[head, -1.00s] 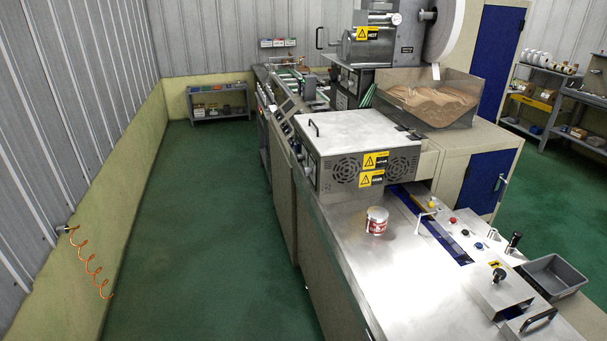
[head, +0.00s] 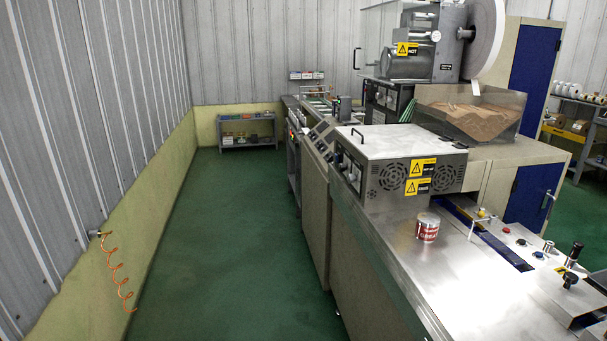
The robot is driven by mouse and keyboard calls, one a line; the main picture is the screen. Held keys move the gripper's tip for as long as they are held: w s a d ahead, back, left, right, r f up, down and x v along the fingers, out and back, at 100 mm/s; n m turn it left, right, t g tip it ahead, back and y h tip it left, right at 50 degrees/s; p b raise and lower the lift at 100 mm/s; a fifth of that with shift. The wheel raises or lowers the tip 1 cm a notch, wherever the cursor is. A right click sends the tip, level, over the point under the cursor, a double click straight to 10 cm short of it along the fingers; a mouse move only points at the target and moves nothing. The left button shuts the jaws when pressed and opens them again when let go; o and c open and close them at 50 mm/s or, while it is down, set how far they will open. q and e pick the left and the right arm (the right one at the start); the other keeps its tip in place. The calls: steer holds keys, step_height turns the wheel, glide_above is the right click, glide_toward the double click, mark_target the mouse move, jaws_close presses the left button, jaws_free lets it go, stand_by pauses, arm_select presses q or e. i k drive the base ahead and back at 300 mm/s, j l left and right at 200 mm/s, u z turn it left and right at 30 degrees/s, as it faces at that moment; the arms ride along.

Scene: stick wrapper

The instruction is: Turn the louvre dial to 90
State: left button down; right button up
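No louvre dial can be made out for certain at this size. A steel machine with a vented box (head: 405,165) runs along the right side. Its sloped control panel (head: 322,135) has small dark fittings, too small to read. A black knob (head: 570,280) stands on a steel block at the front right of the machine; I cannot tell if it is a dial. Neither of my grippers is in view.
A green floor aisle (head: 235,240) is clear between the left wall and the machine. A low shelf (head: 247,144) stands at the far wall. An orange coiled hose (head: 118,275) hangs at the left wall. A red-and-white can (head: 428,228) stands on the steel top.

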mark_target(351, 178)
steer(key=i+j+u, duration=0.4)
steer(key=i, duration=0.4)
steer(key=i+u, duration=0.35)
steer(key=i, duration=0.5)
steer(key=i+j+z, duration=0.1)
steer(key=i+z, duration=0.35)
steer(key=i+j+z, duration=0.35)
steer(key=i+z, duration=0.15)
steer(key=i, duration=0.1)
